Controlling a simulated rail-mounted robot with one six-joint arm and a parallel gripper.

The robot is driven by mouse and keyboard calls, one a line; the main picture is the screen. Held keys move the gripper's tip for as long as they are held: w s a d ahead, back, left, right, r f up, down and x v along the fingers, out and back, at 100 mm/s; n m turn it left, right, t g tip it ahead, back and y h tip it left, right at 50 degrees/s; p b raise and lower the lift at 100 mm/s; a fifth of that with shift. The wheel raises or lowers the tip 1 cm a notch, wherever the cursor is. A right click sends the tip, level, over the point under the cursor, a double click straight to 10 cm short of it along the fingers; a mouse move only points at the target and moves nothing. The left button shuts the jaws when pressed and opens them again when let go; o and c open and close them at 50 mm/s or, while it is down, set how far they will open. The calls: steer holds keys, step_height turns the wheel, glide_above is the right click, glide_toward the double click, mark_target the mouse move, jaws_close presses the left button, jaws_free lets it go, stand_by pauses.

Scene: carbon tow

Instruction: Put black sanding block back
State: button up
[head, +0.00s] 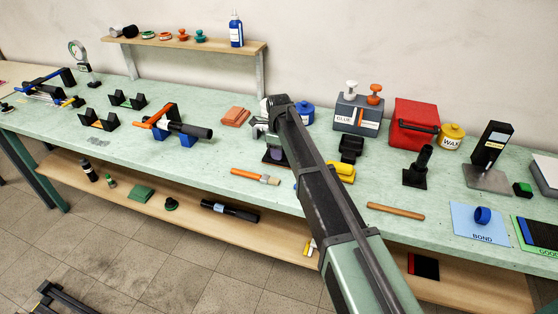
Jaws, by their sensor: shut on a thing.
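My gripper (262,128) is above the green bench, left of centre, with its fingers partly hidden by my arm. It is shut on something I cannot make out. A dark flat piece (277,158) with a purplish part on top shows just below it; I cannot tell whether the gripper touches it. A black block-shaped thing (351,146) lies right of my arm, behind a similar yellow one (342,170). It may be the black sanding block, but I cannot tell for certain.
A glue box (352,118), red case (414,125) and wax tin (451,137) stand behind on the right. Orange-brown pads (236,117) lie left of my gripper, and a brush (255,176) in front. A wooden stick (396,211) lies near the front edge.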

steer(key=shift+f, duration=0.25)
steer(key=o, duration=0.9)
steer(key=shift+r, duration=0.1)
step_height(320, 180, up, 12)
steer(key=p, duration=1.2)
steer(key=shift+r+p, duration=0.25)
steer(key=shift+p, duration=0.1)
steer(key=shift+f, duration=0.1)
